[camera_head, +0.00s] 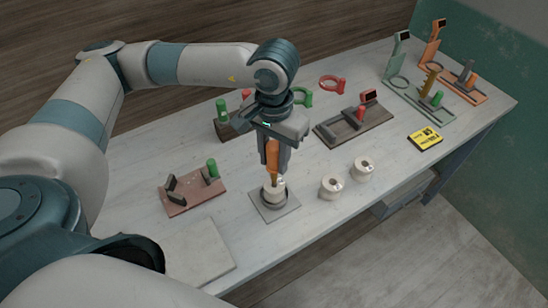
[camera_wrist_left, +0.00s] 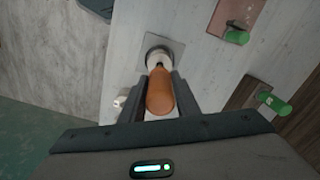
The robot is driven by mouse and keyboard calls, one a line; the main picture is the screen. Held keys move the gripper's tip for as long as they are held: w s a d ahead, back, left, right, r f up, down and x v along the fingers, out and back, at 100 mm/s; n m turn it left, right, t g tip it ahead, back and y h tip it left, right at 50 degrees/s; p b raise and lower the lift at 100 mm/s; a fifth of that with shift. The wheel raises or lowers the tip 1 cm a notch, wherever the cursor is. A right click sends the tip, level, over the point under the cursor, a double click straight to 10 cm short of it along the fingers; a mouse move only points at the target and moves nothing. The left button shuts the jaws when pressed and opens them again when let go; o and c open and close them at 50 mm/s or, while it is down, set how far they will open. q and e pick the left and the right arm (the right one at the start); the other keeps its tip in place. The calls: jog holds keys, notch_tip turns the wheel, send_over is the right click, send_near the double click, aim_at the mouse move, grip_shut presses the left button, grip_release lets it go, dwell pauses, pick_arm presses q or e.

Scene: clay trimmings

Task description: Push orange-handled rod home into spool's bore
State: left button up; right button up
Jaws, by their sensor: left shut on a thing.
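My left gripper (camera_head: 272,160) is shut on the orange-handled rod (camera_head: 273,152) above the table's front part. The rod points down, with its handle between the fingers. Its lower end meets the top of a cream spool (camera_head: 272,195), which sits on a square grey base plate (camera_head: 285,212). How deep the rod is in the bore cannot be told. In the left wrist view the orange handle (camera_wrist_left: 160,92) lies between the two dark fingers, with the spool (camera_wrist_left: 157,57) just beyond it. My right gripper is not in view.
Two loose cream spools (camera_head: 331,187) stand right of the base plate. A reddish fixture (camera_head: 185,205) with a green peg stands to the left. A dark fixture (camera_head: 345,132) and green and orange fixtures (camera_head: 420,103) stand farther back. A yellow sign (camera_head: 425,138) lies at the right.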

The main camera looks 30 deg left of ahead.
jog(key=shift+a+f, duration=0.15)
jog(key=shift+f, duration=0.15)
pick_arm(q)
jog(key=shift+b, duration=0.85)
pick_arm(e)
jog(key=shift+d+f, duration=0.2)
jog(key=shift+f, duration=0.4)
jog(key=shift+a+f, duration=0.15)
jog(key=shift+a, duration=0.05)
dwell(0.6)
pick_arm(q)
jog(key=shift+b, duration=0.65)
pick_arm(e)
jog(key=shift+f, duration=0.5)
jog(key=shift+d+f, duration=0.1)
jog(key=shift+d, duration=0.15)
pick_arm(q)
jog(key=shift+f+b, duration=0.1)
jog(key=shift+b, duration=0.2)
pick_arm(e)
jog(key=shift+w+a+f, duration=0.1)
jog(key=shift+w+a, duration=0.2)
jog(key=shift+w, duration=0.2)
